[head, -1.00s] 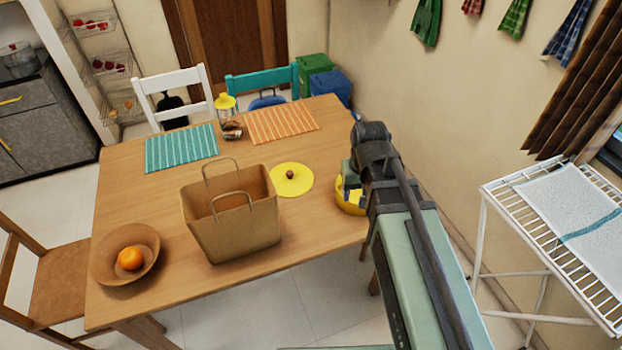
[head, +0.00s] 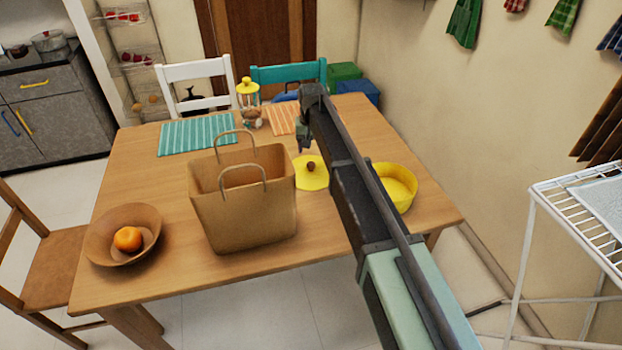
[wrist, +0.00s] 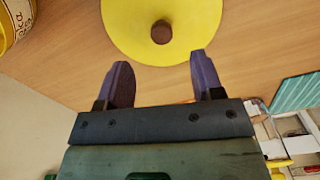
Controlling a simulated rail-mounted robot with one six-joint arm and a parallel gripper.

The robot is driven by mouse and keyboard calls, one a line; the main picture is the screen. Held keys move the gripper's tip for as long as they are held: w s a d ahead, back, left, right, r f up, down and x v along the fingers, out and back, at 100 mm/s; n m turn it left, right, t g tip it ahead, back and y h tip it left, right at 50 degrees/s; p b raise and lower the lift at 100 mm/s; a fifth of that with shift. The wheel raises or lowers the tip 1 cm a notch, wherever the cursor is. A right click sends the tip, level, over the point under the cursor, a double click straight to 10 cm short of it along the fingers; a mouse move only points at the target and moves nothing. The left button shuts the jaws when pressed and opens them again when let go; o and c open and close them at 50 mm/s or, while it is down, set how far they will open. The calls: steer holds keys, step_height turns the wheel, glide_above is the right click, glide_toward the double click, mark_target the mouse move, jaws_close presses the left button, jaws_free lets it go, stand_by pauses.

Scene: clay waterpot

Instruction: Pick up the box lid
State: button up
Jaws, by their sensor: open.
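The box lid is a flat yellow disc with a brown knob, lying on the wooden table in the head view (head: 310,180). It also shows at the top of the wrist view (wrist: 190,40), with its knob (wrist: 161,32) near the middle. The round yellow box (head: 400,188) stands open on the table to the right of the lid, partly behind my arm. My gripper (head: 304,143) is above the table near the lid. In the wrist view its two dark fingers (wrist: 160,58) are apart and empty, and the knob lies beyond their tips.
A tan bag (head: 245,215) with two upright handles stands just left of the lid. A wooden bowl (head: 100,242) with an orange (head: 127,239) is farther left. A jar with a yellow top (head: 247,90) stands behind, between a teal mat (head: 195,137) and an orange mat (head: 283,121).

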mark_target(311, 164)
step_height(311, 164, down, 8)
steer(key=b, duration=0.6)
steer(key=shift+r, duration=0.25)
steer(key=c, duration=1)
